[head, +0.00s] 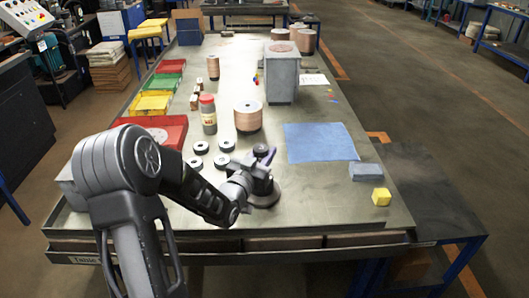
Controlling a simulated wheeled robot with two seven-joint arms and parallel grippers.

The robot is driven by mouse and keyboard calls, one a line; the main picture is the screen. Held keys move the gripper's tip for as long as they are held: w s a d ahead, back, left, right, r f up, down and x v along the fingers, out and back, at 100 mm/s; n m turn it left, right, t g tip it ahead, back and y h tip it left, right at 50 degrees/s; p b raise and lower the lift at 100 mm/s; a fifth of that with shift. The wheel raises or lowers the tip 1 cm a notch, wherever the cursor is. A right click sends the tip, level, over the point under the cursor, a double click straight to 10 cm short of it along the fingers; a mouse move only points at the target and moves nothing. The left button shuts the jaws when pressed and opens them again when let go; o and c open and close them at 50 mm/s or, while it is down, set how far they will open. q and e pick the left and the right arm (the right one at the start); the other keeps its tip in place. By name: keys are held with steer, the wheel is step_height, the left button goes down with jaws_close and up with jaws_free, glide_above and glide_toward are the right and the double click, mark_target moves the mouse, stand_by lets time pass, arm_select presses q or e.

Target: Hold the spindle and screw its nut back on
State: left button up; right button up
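The spindle (263,196) stands near the front middle of the table on a round dark base. A dark round piece (260,148) shows at its top; I cannot tell whether it is the nut. My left gripper (262,162) is at the spindle's upper part, with a purplish finger visible on its right side. The gripper hides much of the shaft, and I cannot tell whether the fingers press on it. Several small black discs with pale centres (221,161) lie to the left of the spindle. My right gripper is out of view.
A blue cloth (320,142) lies right of the spindle. A grey-blue block (365,171) and a yellow cube (381,197) are at the right edge. A red-capped jar (208,115), a copper-coloured spool (248,117) and a grey box (282,75) stand behind. Coloured trays (151,103) line the left.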

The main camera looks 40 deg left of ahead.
arm_select(q)
steer(key=shift+r, duration=0.1)
steer(key=shift+s, duration=0.45)
steer(key=s+p, duration=0.1)
steer(key=s, duration=0.2)
steer(key=s+d+p, duration=0.1)
steer(key=s+p, duration=0.1)
steer(key=s, duration=0.2)
steer(key=s+d+p, duration=0.1)
steer(key=s, duration=0.3)
steer(key=shift+p, duration=0.4)
stand_by(0.4)
